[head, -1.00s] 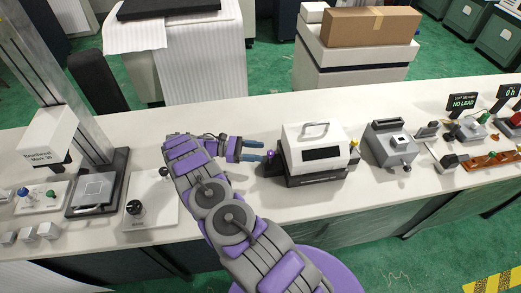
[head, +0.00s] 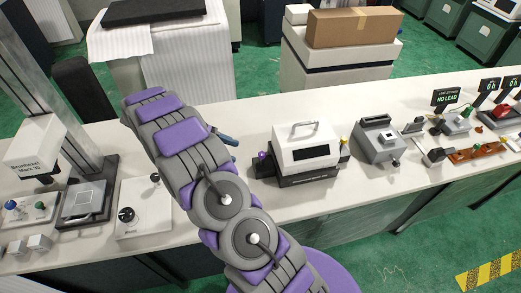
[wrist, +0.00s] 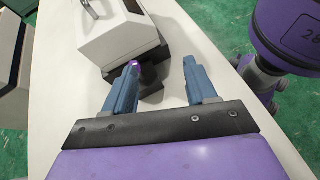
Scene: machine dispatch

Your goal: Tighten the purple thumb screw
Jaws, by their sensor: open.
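The purple thumb screw (head: 262,155) sticks out of the left side of the white-topped machine (head: 305,147) on the bench. In the wrist view the thumb screw (wrist: 133,65) shows just beyond the tip of my left finger, partly hidden by it. My gripper (wrist: 161,67) is open, with two blue fingers spread and nothing between them. In the head view my arm hides most of the gripper; one blue fingertip (head: 229,140) shows left of the screw, apart from it.
A grey device (head: 379,140) stands right of the machine. A panel with a black knob (head: 127,215) and a test stand (head: 88,200) are at the left. Bench space in front of the machine is clear. A cardboard box (head: 352,27) sits behind the bench.

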